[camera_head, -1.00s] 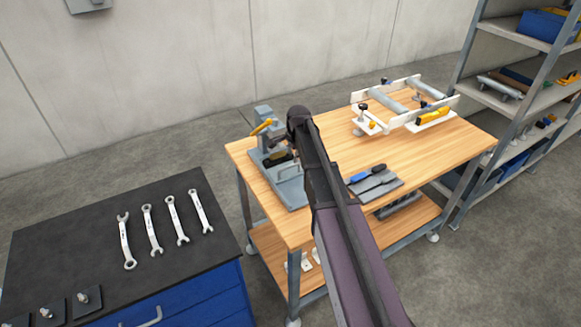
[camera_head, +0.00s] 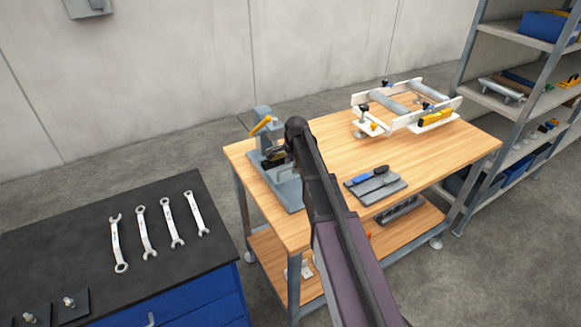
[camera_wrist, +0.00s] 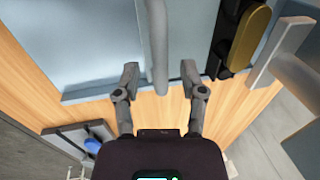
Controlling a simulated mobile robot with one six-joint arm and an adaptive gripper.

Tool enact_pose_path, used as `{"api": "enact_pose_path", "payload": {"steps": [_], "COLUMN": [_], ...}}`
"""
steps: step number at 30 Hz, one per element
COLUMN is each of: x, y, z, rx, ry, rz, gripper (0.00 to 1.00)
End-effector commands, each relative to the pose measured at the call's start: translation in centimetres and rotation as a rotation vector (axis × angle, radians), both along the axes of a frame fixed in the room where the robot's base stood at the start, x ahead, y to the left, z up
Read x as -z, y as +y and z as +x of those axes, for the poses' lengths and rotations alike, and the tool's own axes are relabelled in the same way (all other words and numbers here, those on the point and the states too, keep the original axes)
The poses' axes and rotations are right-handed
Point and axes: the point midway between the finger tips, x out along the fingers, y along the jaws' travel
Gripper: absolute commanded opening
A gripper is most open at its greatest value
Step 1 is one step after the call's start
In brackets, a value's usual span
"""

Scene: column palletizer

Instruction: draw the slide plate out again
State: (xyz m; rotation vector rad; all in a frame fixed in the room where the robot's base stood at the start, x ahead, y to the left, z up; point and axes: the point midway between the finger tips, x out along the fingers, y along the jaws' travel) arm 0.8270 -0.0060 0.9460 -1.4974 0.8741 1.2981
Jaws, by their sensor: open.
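A grey fixture (camera_head: 264,116) with a yellow lever stands on the left end of the wooden table. In the wrist view, a flat blue-grey plate (camera_wrist: 75,40), which looks like the slide plate, fills the upper left. A rounded grey handle bar (camera_wrist: 157,40) runs down the picture above it. My gripper (camera_wrist: 160,72) is open, with one finger on each side of the bar's near end. I see no clear finger contact with the bar. In the head view my arm hides part of the fixture and the handle.
The yellow lever (camera_wrist: 250,38) is close to the right of my gripper. Tools lie on a grey mat (camera_head: 397,186) on the wooden table (camera_head: 335,135). A white roller frame (camera_head: 440,119) is at the back. A black-topped cabinet (camera_head: 75,222) with wrenches stands at left.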

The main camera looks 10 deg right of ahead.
Motion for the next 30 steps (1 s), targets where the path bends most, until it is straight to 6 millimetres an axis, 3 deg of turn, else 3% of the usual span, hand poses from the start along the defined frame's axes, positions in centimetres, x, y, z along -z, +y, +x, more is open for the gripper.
{"api": "enact_pose_path", "payload": {"steps": [6, 12, 22, 30], "x": [0.0, 0.0, 0.0, 0.0], "y": [0.0, 0.0, -0.2, -1.7], "z": [0.0, 0.0, -0.8, -5.7], "rx": [0.0, -0.001, 0.0, 0.001], "ry": [0.0, 0.0, 0.0, 0.001], "rz": [0.0, 0.0, 0.0, 0.0], "gripper": [0.53, 0.0, 0.0, 0.0]}}
